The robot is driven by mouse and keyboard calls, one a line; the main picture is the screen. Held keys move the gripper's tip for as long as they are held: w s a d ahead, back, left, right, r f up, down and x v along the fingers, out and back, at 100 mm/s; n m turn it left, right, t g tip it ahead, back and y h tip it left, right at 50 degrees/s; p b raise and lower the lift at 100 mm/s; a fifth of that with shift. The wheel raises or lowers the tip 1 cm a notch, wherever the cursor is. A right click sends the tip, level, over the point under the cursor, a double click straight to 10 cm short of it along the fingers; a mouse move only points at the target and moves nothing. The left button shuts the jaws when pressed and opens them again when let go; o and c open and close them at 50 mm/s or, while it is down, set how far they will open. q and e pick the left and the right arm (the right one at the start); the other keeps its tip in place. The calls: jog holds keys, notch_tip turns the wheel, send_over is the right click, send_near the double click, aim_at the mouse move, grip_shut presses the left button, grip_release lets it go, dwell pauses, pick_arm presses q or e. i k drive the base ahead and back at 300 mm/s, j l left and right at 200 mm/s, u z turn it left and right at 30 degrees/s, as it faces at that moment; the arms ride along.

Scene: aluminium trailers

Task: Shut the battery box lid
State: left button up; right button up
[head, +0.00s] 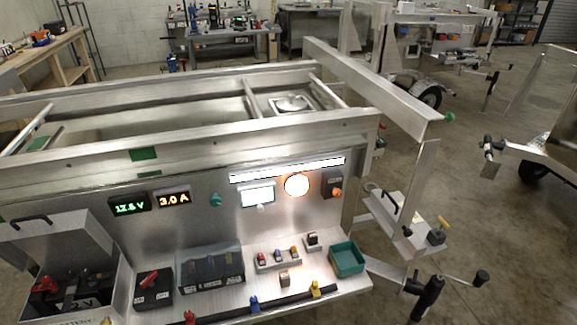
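The battery box (122,290) is at the lower left of the head view, on the trailer's front shelf. Its grey metal lid (78,238) stands raised and tilted back, with a black handle (30,221) near its upper left. The box is open, and a dark battery (75,292) with red parts and a "12 V" marking shows inside. The front of the box is partly cut off by the bottom edge of the picture. Neither of my grippers is in view.
Right of the box are a red-handled switch (152,283), a clear-covered black block (210,268), small coloured connectors (278,257) and a green tray (346,259). Lit displays (173,199) sit on the panel behind. A jack with a crank (428,298) stands at the lower right.

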aim_at(20, 238)
jog(key=u, duration=1.6)
